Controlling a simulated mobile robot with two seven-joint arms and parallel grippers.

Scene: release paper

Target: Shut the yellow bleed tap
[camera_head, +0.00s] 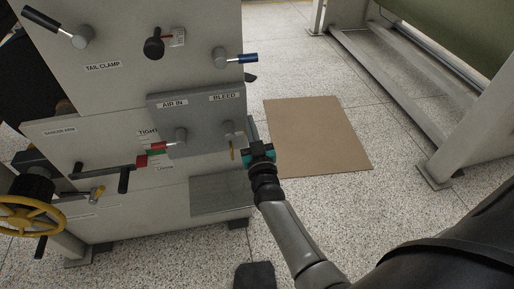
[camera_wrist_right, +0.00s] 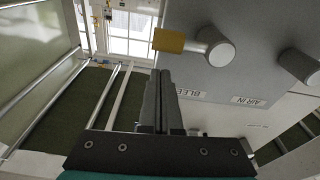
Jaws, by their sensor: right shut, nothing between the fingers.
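The yellow bleed tap (camera_head: 232,154) is on the right side of the grey panel below the BLEED label, with its handle hanging roughly downward in the head view. In the right wrist view its yellow handle (camera_wrist_right: 169,41) and round grey hub (camera_wrist_right: 215,47) show close up, with the picture turned over. My right gripper (camera_head: 245,147) is beside the tap at the panel's right edge. Its fingers (camera_wrist_right: 159,74) are shut and empty, with the tips just short of the handle in the wrist view; contact cannot be told. My left gripper is not in view.
The AIR IN tap (camera_head: 160,146), with a red handle, is left of the bleed tap on the same grey panel (camera_head: 207,112). A blue-handled tap (camera_head: 241,58) sits above. A yellow handwheel (camera_head: 28,214) stands lower left. A brown mat (camera_head: 318,135) lies on open floor to the right.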

